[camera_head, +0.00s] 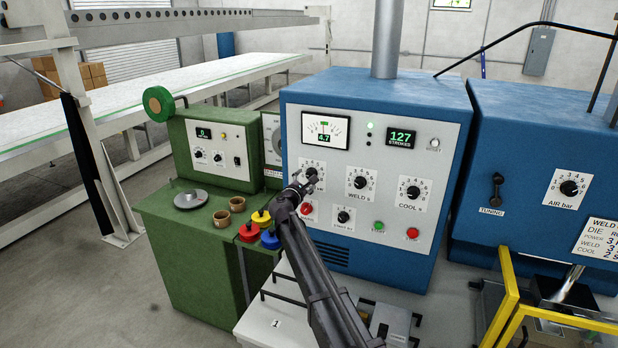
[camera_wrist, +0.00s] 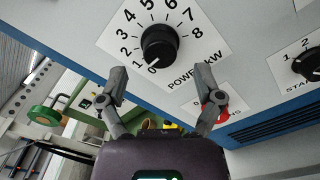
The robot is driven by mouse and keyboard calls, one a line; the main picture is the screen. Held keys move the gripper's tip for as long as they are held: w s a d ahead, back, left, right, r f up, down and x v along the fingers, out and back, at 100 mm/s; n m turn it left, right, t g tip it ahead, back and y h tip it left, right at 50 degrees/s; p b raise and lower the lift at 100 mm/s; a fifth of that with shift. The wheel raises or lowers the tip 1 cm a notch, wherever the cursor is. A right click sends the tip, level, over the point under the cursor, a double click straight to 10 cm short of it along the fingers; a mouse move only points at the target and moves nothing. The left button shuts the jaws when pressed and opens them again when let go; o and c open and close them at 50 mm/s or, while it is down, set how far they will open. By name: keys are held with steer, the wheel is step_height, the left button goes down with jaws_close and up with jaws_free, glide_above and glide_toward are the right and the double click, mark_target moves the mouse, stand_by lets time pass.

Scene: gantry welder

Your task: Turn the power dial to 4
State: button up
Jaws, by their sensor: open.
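The power dial (camera_wrist: 159,43) is a black round knob on a white plate marked 0 to 8 and "POWER kW" in the wrist view. Its white mark appears to point down-left, near 0. In the head view the power dial (camera_head: 311,172) is on the blue welder's grey panel, partly hidden by my gripper (camera_head: 301,187). In the wrist view my gripper (camera_wrist: 160,80) is open and empty. Its two fingertips are apart, just below the knob in the picture, and do not appear to enclose it.
A green cabinet (camera_head: 180,236) stands at left.

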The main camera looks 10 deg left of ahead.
mark_target(309, 176)
steer(key=shift+w+d, duration=0.15)
steer(key=shift+w, duration=0.7)
steer(key=shift+w+d, duration=0.1)
steer(key=shift+w, duration=0.7)
steer(key=c, duration=1.2)
